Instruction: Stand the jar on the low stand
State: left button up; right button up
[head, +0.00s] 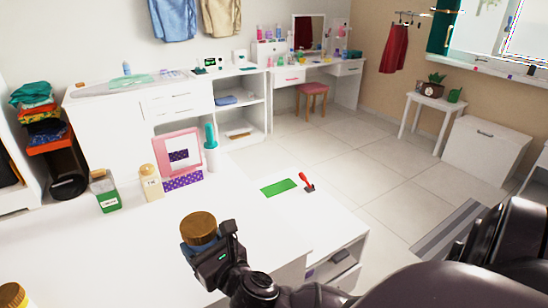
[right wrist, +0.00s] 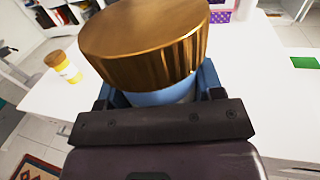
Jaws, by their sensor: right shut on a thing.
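The jar with a ribbed brown-gold lid (head: 199,229) is held upright, or nearly so, in my right gripper (head: 208,254). The right wrist view shows its lid (right wrist: 145,45) close up, with a pale body between the blue fingers; the lower body is hidden by the gripper. The jar is over the white table (head: 130,250), but its height above it is unclear. No low stand can be picked out with certainty; a flat green piece (head: 279,187) lies on the white top beyond the gripper. My left gripper is not in view.
A green bottle (head: 106,193), a cream jar (head: 151,184), a pink frame (head: 163,150) and a purple dotted box (head: 183,180) stand along the far side. A red-handled tool (head: 307,183) lies beside the green piece. The middle is clear.

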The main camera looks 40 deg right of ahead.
aim_at(321, 228)
jog(key=l+z, duration=0.35)
jog(key=i+l+z, duration=0.1)
jog(key=z, duration=0.3)
jog(key=i+l+z, duration=0.1)
jog(key=z, duration=0.25)
jog(key=l, duration=0.1)
